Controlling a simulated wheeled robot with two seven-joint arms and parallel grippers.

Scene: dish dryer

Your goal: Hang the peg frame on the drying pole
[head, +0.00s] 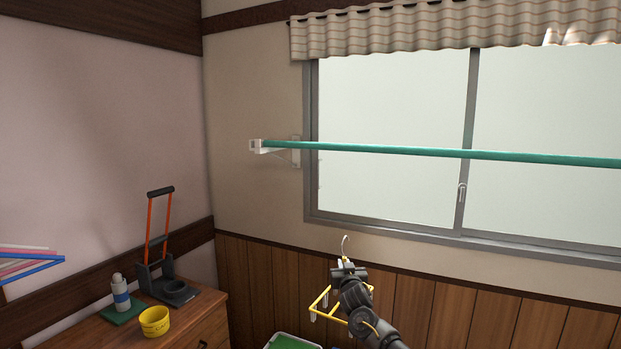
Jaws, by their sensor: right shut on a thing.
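The green drying pole (400,151) runs across the front of the window, its left end on a white wall bracket (279,150). The yellow peg frame (320,301) hangs low in the middle of the head view, with its metal hook (345,244) pointing up. My right gripper (346,264) is shut on the peg frame just below the hook. The hook is apart from the pole and well below it in the picture. My gripper and arm hide part of the frame. My left gripper is not in view.
A wooden cabinet (190,335) at the lower left bears an orange-handled stand (150,230), a bottle (120,293) and a yellow tub (155,321). Coloured hangers (30,262) are at the left edge. A green-bottomed tray (292,341) shows at the bottom. A striped valance (430,29) hangs above the pole.

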